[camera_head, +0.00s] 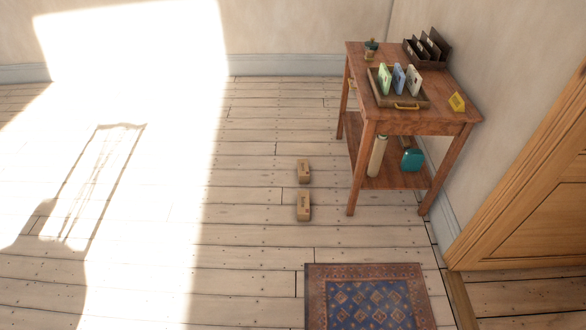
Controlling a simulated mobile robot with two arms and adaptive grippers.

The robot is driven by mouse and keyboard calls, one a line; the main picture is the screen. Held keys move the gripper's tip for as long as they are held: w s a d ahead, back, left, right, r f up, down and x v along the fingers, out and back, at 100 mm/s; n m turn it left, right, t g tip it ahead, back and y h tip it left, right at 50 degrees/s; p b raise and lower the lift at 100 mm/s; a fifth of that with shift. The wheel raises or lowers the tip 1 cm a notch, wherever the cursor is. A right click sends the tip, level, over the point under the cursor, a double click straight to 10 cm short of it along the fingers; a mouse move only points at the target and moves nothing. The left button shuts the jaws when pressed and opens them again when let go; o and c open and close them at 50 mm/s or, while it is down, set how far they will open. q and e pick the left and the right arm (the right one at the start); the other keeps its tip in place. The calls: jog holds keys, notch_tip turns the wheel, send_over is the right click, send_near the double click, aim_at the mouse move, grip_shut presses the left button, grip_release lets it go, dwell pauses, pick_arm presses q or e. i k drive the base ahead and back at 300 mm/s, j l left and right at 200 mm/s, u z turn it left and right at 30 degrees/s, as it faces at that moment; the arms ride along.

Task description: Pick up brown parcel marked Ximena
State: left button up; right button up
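Two small brown parcels stand on the plank floor left of the wooden side table. The farther parcel (303,171) is beside the table's front left leg. The nearer parcel (303,206) is a short way in front of it, and the two are apart. Each has a pale mark on it, but the writing is too small to read, so I cannot tell which is marked Ximena. Neither of my grippers shows in the head view.
A wooden side table (440,128) holds a tray (412,103) with several upright items, a dark file rack (427,47), a small plant (371,49) and a yellow object (457,102). A bottle (377,156) and teal object (412,160) are on its lower shelf. A patterned rug (368,297) lies in front. Floor left is clear.

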aim_at(302, 165)
jog(key=i+j+u, duration=0.35)
jog(key=i, duration=0.15)
jog(key=i+j+u, duration=0.1)
jog(key=i+u, duration=0.25)
jog(key=i, duration=0.2)
jog(key=i+u, duration=0.35)
jog(key=i, duration=0.15)
jog(key=i+z, duration=0.3)
jog(key=i, duration=0.15)
jog(key=i+z, duration=0.3)
jog(key=i, duration=0.15)
jog(key=i+j+z, duration=0.6)
jog(key=i, duration=0.25)
jog(key=l, duration=0.1)
